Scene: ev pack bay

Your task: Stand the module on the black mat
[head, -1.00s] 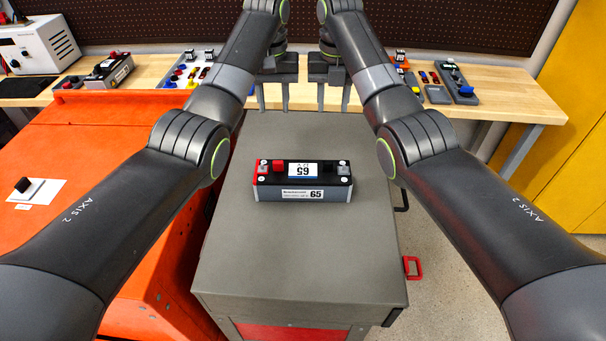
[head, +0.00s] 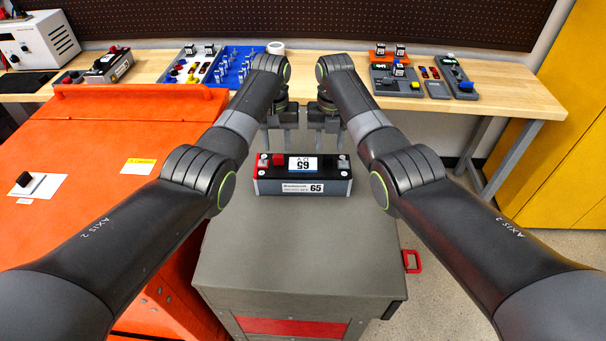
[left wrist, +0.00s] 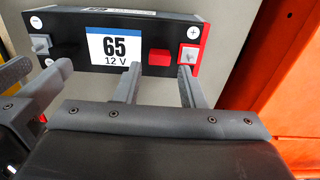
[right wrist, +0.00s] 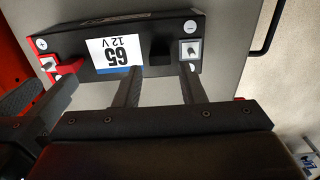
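The module (head: 303,188), a black and grey box with a red end and a "65 12 V" label, lies on the grey cart top (head: 290,250). My left gripper (head: 278,143) is open and empty at the module's far side. In the left wrist view its fingertips (left wrist: 160,75) overlap the module's edge. My right gripper (head: 326,143) is also open and empty at the far side, and its fingertips (right wrist: 160,72) overlap the module in the right wrist view. I cannot tell whether either touches it. A black mat (head: 25,84) lies at the bench's left end.
A wooden bench (head: 500,95) runs along the back. Another module (head: 110,68), a white power supply (head: 38,42), and trays of small parts stand on it, including a blue rack (head: 237,68). An orange cabinet (head: 90,130) is left of the cart. The cart's front is clear.

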